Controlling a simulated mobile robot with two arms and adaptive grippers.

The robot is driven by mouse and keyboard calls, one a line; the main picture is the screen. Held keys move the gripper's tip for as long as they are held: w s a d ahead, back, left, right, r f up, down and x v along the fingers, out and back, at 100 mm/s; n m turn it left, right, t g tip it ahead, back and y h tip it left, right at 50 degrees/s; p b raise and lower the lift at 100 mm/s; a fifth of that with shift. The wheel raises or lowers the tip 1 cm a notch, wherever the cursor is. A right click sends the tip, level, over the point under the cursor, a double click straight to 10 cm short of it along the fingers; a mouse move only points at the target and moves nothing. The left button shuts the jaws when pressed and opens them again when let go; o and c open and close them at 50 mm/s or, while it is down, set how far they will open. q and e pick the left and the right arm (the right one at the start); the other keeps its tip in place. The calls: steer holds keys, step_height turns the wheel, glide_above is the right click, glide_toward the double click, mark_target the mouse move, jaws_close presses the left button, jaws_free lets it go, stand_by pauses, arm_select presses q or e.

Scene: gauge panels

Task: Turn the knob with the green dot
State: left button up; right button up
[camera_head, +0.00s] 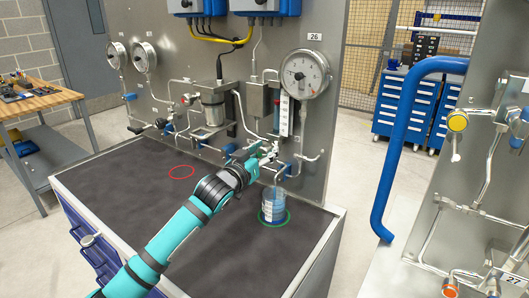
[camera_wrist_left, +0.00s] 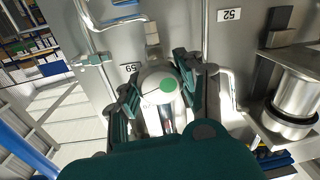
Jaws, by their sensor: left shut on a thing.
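The knob with the green dot (camera_wrist_left: 167,85) is pale and rounded, and sits low on the steel panel. It shows between the fingers of my left gripper (camera_wrist_left: 158,80) in the left wrist view, with the green dot facing the camera. In the head view my left gripper (camera_head: 264,155) reaches from the lower left to the pipework below the large gauge (camera_head: 305,74). It is shut on the knob, with one finger on each side. The gripper mostly hides the knob in the head view. My right gripper is not in view.
A red ring (camera_head: 181,172) marks a bare spot further left. Pipes and a metal cylinder (camera_head: 213,106) crowd the panel.

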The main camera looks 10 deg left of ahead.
arm_select(q)
steer(key=shift+r+m+p, duration=0.1)
steer(key=shift+m+p, duration=0.5)
steer(key=shift+m, duration=1.2)
steer(key=o, duration=1.2)
steer(key=v, duration=1.2)
steer(key=shift+f, duration=0.2)
steer(key=shift+s+f, duration=0.1)
